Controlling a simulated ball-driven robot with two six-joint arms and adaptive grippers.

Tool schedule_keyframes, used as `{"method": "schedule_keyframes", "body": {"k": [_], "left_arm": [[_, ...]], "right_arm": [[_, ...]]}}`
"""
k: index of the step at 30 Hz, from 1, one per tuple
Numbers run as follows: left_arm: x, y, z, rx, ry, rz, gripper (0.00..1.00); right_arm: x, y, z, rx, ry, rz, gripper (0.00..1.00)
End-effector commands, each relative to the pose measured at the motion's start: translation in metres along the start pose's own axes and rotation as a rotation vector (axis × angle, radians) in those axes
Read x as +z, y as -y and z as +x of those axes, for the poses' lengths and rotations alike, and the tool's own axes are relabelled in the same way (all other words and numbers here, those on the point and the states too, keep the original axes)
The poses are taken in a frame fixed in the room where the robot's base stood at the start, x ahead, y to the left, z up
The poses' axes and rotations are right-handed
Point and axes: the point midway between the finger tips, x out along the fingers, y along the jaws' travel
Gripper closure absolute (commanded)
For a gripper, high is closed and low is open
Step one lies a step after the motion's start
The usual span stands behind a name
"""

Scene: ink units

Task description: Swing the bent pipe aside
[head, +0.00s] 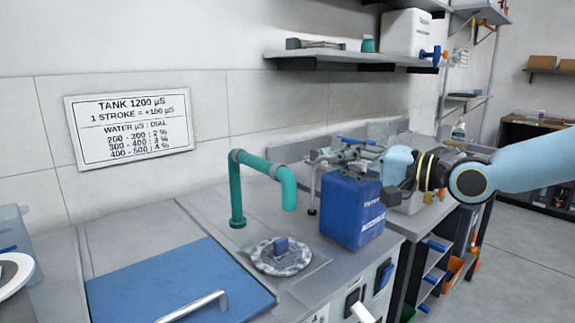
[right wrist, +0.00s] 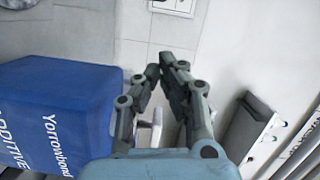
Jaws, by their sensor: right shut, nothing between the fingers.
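The bent pipe (head: 258,163) is teal. It rises from the worktop, runs to the right and turns down. Its open end hangs above a round mottled lid (head: 266,262) with a blue knob, apart from it. My right gripper (head: 312,160) is right of the pipe, above and behind the blue additive container (head: 352,208). It also shows in the right wrist view (right wrist: 166,64), its fingertips together and empty. It looks clear of the pipe, which the wrist view does not show. My left gripper is not in view.
A blue panel (head: 170,285) with a metal handle lies at the front left. A sign (head: 130,125) hangs on the wall behind. A shelf (head: 350,57) juts out above. The worktop around the pipe's foot is clear.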

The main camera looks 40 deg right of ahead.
Motion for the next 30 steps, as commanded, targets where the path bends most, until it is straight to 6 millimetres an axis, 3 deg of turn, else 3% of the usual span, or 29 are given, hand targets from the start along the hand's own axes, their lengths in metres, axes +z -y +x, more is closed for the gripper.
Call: {"method": "schedule_keyframes", "body": {"k": [5, 11, 24, 30], "left_arm": [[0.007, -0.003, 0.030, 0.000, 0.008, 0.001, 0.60], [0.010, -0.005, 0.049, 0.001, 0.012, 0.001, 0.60], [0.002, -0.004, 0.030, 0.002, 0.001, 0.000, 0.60], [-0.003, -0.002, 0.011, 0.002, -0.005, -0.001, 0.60]], "right_arm": [[0.002, -0.006, 0.021, -0.005, 0.001, 0.000, 1.00], [0.001, -0.004, 0.046, -0.008, -0.003, 0.002, 1.00], [0.000, 0.004, 0.094, -0.008, -0.001, 0.004, 1.00], [0.025, 0.004, 0.101, -0.003, 0.002, 0.004, 1.00]]}}
